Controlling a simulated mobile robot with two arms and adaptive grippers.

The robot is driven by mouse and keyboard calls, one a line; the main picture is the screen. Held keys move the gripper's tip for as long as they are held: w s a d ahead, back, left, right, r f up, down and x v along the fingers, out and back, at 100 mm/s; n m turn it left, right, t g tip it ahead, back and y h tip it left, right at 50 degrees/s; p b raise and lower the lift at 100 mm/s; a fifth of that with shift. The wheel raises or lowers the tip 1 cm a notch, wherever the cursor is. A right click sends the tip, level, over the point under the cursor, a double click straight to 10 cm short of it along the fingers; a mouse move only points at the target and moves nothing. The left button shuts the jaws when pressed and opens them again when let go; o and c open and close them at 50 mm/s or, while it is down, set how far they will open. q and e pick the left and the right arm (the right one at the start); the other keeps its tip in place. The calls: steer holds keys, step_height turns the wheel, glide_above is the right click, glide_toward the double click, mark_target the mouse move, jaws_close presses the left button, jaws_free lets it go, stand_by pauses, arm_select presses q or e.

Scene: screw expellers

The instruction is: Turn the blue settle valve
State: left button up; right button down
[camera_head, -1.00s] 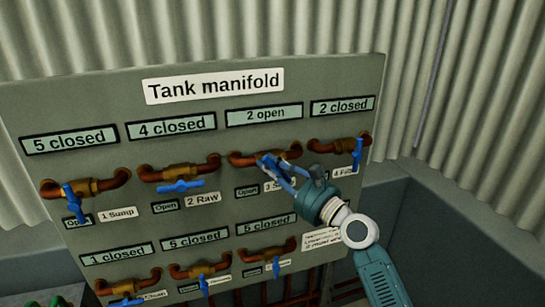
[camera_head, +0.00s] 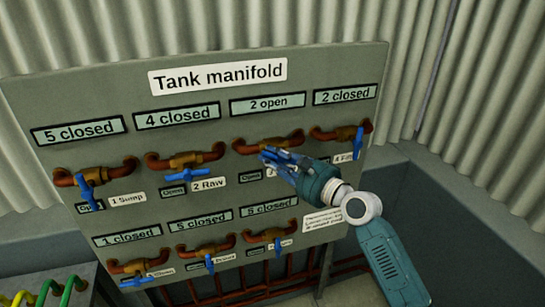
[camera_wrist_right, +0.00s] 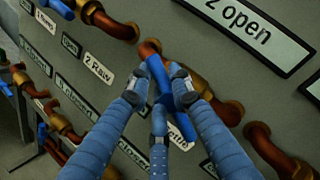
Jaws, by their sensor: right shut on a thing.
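The settle valve is the third in the top row of the manifold, on a copper pipe (camera_head: 296,138) below a display (camera_head: 268,104) reading "2 open". Its blue handle (camera_head: 268,152) is mostly covered by my right gripper (camera_head: 276,160) in the head view. In the right wrist view the blue handle (camera_wrist_right: 158,72) stands slanted between the fingers of the right gripper (camera_wrist_right: 157,88), which is shut on it. The valve's label (camera_wrist_right: 180,136) is partly hidden behind the fingers. My left gripper is not in view.
Other blue-handled valves surround it: the Raw valve (camera_head: 198,157) at left, another valve (camera_head: 357,140) close at right, and a lower row (camera_head: 277,243) below. The manifold panel (camera_head: 60,100) stands before a corrugated wall (camera_head: 480,110). Coloured pipes (camera_head: 70,290) show at lower left.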

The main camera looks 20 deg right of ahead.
steer(key=shift+f, duration=0.1)
steer(key=c, duration=1.8)
jaws_free()
steer(key=v, duration=1.2)
steer(key=shift+s+d, duration=0.1)
steer(key=shift+s, duration=3.95)
